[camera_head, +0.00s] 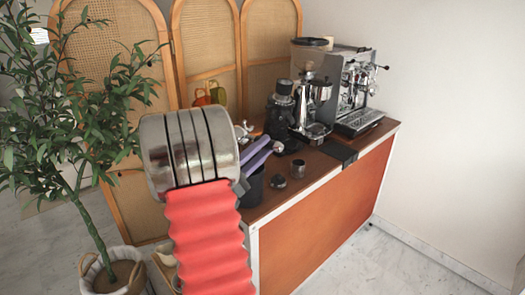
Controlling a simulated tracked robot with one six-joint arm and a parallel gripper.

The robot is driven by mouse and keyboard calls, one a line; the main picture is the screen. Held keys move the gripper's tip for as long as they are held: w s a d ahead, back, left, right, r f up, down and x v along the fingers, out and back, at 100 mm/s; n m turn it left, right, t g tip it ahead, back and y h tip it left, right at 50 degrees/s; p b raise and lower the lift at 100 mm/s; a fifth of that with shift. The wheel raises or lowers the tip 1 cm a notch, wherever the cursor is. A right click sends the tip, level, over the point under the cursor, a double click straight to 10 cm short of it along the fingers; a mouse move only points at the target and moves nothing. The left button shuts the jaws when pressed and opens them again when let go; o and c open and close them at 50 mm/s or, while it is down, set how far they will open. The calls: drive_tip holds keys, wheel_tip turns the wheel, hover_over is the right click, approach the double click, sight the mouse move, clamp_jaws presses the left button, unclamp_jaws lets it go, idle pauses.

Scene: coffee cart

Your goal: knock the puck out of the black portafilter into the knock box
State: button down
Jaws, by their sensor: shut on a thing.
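My gripper (267,146) shows as two lavender fingers beyond the silver drum of my arm, over the left part of the counter. The fingers lie close together. A small silver and dark piece at their tips looks like part of the black portafilter (278,147), held there; the rest is hidden or too small to make out. I cannot see the puck. A black round container (252,187), which looks like the knock box, stands on the counter just below the fingers. My arm partly hides it, and its inside does not show.
The brown counter (312,179) holds a small metal cup (299,168) and a dark round tool (278,182) right of the container. A grinder (311,95) and espresso machine (357,85) stand behind. A potted tree (108,255) and cane screen (208,45) are left and behind.

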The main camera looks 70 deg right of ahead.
wheel_tip(320, 180, down, 5)
wheel_tip(320, 180, up, 5)
drive_tip(key=shift+r, duration=0.15)
idle(0.7)
drive_tip(key=shift+w, duration=0.1)
